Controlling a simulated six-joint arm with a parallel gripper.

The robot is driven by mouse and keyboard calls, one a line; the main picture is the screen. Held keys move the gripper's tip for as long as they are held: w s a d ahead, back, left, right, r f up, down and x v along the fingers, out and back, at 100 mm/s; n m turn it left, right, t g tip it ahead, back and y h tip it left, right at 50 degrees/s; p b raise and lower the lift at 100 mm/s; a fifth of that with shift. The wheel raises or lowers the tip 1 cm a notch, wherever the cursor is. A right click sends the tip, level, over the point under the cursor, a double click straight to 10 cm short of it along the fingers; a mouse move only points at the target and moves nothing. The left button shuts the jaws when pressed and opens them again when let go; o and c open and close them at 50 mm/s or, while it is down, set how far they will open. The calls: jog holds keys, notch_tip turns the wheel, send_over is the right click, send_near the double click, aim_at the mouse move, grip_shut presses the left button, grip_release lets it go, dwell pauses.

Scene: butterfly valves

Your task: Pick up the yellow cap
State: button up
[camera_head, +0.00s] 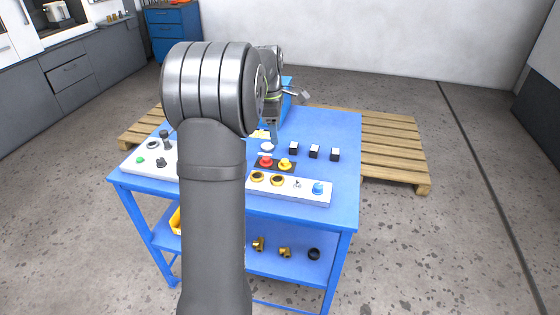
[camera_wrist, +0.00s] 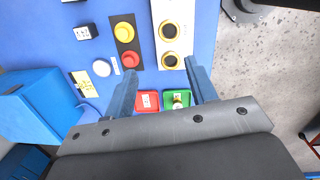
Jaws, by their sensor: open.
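A round yellow cap (camera_head: 285,163) sits beside a red one (camera_head: 265,161) on a small dark plate on the blue table. In the wrist view the yellow cap (camera_wrist: 124,32) is near the top, beyond the red cap (camera_wrist: 131,59). My gripper (camera_wrist: 160,68) is open and empty, its two blue fingers apart. Its fingertips appear just short of the red cap and the white panel, with the yellow cap farther up and left. In the head view my arm hides part of the table, and the gripper (camera_head: 272,131) shows only partly behind it.
A white panel (camera_wrist: 159,8) with two black-and-yellow rings lies right beside the plate. Several black-and-white blocks (camera_head: 314,151) and a white disc (camera_wrist: 102,68) are nearby. A blue box (camera_wrist: 50,105) stands left.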

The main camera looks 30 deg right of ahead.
jog(key=w+f+n+h, duration=0.3)
jog(key=w+n, duration=0.3)
jog(key=n, duration=0.1)
send_over(284, 161)
jog(key=a, duration=0.3)
jog(key=shift+h, duration=0.3)
notch_tip(284, 161, down, 11)
jog(key=shift+s+d, duration=0.1)
jog(key=shift+s, duration=0.05)
jog(key=shift+w+x, duration=0.1)
jog(key=shift+x, duration=1.2)
jog(key=shift+w+x, duration=0.15)
jog(key=shift+x, duration=1.15)
jog(key=shift+d, duration=0.1)
jog(key=c, duration=1.1)
jog(key=shift+o, duration=0.2)
jog(key=shift+r, duration=0.15)
